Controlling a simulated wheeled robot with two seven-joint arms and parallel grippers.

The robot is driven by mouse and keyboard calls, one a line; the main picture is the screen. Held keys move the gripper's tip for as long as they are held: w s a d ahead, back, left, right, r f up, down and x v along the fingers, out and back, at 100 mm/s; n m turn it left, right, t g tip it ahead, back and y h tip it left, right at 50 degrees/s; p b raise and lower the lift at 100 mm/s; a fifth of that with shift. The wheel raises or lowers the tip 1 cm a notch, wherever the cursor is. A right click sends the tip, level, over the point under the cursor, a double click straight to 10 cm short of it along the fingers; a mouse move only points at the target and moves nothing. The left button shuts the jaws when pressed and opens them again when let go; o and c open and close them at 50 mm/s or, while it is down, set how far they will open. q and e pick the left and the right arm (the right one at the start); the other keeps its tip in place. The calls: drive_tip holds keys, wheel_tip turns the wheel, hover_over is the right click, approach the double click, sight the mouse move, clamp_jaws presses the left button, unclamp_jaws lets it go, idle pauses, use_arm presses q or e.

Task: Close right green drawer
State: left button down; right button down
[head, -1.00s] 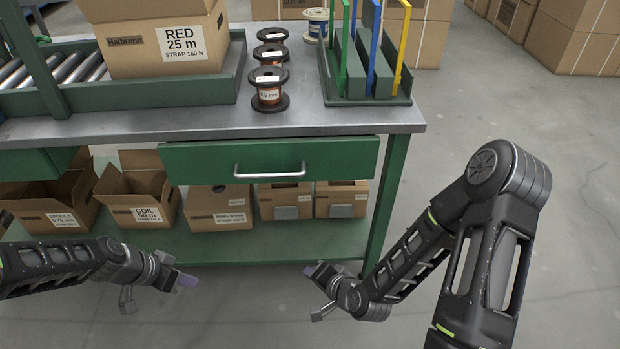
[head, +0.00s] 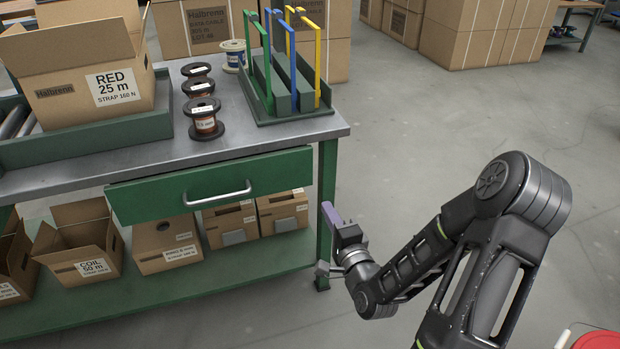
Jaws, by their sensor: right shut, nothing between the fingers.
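The green drawer (head: 212,187) with a silver bar handle (head: 217,194) is under the right part of the metal-topped workbench. Its front seems to stand slightly out from under the bench edge; I cannot tell exactly how far. My right gripper (head: 329,213) is to the right of the drawer, by the bench's front right leg. It is shut and empty, its purple fingertips pointing up and left, apart from the drawer and handle. My left gripper is out of view.
On the workbench (head: 150,160) are copper spools (head: 204,120), a green rack (head: 290,112) with coloured frames, and a cardboard box (head: 84,70) in a tray.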

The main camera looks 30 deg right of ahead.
sight(307, 171)
drive_tip(key=b+x, duration=0.1)
drive_tip(key=x, duration=1.2)
drive_tip(key=shift+w+r, duration=0.1)
drive_tip(key=shift+w, duration=0.2)
drive_tip(key=shift+w, duration=0.1)
drive_tip(key=b+x, duration=0.1)
drive_tip(key=x, duration=0.1)
drive_tip(key=b+x, duration=0.1)
drive_tip(key=shift+w+d+f, duration=0.15)
drive_tip(key=shift+w+f, duration=0.05)
drive_tip(key=shift+w, duration=0.15)
drive_tip(key=shift+w+d+r, duration=0.1)
drive_tip(key=shift+w+r, duration=0.15)
drive_tip(key=shift+r, duration=0.25)
